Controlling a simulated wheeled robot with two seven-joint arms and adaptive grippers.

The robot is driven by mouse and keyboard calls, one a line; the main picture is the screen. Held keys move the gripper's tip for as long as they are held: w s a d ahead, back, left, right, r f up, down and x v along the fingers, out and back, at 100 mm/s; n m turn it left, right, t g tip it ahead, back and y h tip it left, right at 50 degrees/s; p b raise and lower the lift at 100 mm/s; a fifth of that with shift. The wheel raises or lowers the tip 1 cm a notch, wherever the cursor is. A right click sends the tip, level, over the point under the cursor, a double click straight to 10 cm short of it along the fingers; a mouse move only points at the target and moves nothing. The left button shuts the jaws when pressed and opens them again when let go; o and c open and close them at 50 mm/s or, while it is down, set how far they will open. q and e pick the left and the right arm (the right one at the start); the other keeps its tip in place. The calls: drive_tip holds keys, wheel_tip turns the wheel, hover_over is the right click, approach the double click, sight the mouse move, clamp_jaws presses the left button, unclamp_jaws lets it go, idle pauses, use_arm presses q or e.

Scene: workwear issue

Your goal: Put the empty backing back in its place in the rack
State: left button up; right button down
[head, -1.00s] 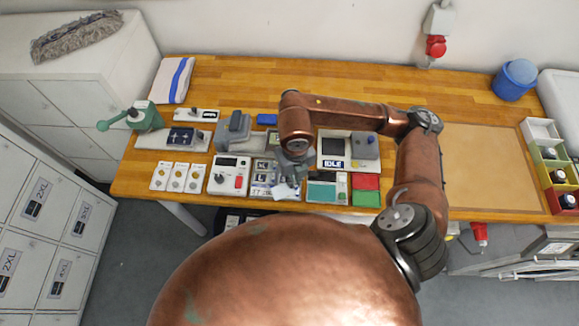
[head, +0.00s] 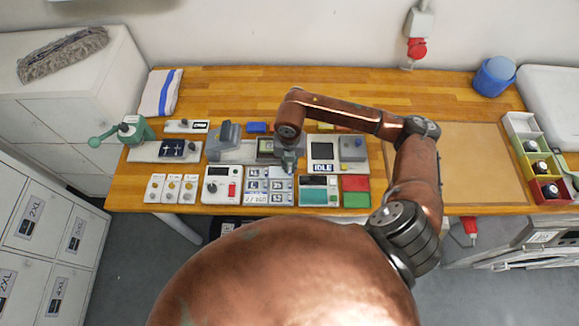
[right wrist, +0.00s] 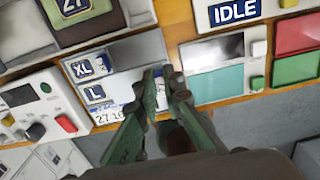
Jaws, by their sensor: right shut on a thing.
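The rack (head: 265,186) is a light grey tray of blue-and-white size labels near the front edge of the bench. Labels XL and L show on it in the right wrist view (right wrist: 122,62). My right gripper (head: 288,160) is over the rack's back right part. In the right wrist view its fingertips (right wrist: 164,80) are close together over the rack's right side. It is shut on a thin pale piece (right wrist: 158,72), apparently the backing, mostly hidden by the fingers. I cannot tell whether the piece touches the rack. My left gripper is not in view.
A grey device with an IDLE display (head: 322,153) stands right of the gripper. A white box with a red button (head: 222,185) is left of the rack. Red (head: 355,184) and green (head: 356,200) pads lie to the right. A bare brown mat (head: 450,165) lies farther right.

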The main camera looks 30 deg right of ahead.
sight(290, 168)
drive_tip(key=f, duration=0.1)
drive_tip(key=w+d+f, duration=0.1)
drive_tip(key=w+f, duration=0.1)
drive_tip(key=shift+w+d+f, duration=0.2)
drive_tip(key=shift+d+f, duration=0.05)
drive_tip(key=shift+d, duration=0.05)
wheel_tip(290, 168, down, 3)
drive_tip(key=shift+r+p, duration=0.1)
drive_tip(key=shift+p, duration=0.65)
drive_tip(key=c, duration=2.5)
unclamp_jaws()
drive_tip(key=shift+f, duration=0.2)
drive_tip(key=shift+c, duration=0.2)
drive_tip(key=o, duration=0.5)
drive_tip(key=shift+c, duration=0.2)
